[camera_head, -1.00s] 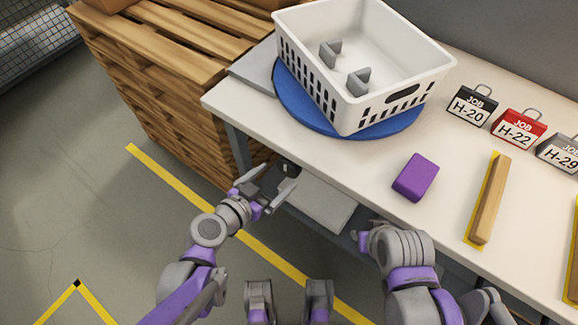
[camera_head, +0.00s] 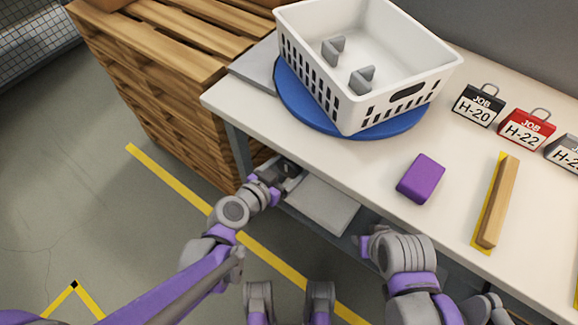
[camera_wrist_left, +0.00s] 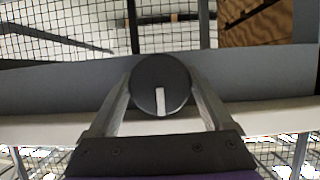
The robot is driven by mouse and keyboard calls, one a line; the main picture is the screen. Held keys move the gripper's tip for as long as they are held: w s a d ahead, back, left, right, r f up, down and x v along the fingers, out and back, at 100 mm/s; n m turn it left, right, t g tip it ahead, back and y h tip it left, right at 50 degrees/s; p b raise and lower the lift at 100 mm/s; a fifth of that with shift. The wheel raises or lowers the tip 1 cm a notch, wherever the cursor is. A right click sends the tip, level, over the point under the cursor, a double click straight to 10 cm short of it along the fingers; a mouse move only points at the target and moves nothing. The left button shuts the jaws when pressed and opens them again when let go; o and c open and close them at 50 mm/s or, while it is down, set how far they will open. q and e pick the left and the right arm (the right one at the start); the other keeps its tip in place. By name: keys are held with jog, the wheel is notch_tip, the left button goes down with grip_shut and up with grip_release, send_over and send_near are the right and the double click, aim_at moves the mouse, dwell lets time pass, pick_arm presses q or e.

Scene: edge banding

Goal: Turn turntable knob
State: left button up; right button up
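The knob (camera_wrist_left: 160,84) is a dark round disc with a white line that points straight down in the left wrist view. It is on the grey front (camera_wrist_left: 55,90) under the table edge; in the head view my gripper largely covers that spot. My left gripper (camera_wrist_left: 160,98) has one finger on each side of the knob, close to its rim. I cannot tell if the fingers press on it. In the head view my left gripper (camera_head: 283,172) is at the table's front left corner. The blue turntable (camera_head: 400,130) carries a white basket (camera_head: 345,118). My right gripper's fingers do not show clearly.
The white table (camera_head: 350,165) holds a purple block (camera_head: 421,179), a wooden strip (camera_head: 497,205) and job tags (camera_head: 477,105). Wooden pallets (camera_head: 150,70) stand close on the left. A grey shelf (camera_head: 320,205) lies below the tabletop. The floor at left is clear.

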pick_arm(q)
jog(key=c, duration=0.4)
jog(key=shift+n+g+h, duration=0.5)
jog(key=shift+n+h, duration=0.2)
jog(key=shift+n, duration=0.5)
jog(key=shift+n+g+h+b, duration=0.35)
jog(key=shift+n+h, duration=0.35)
jog(key=shift+n, duration=0.5)
jog(key=o, duration=1.2)
jog(key=shift+c, duration=0.2)
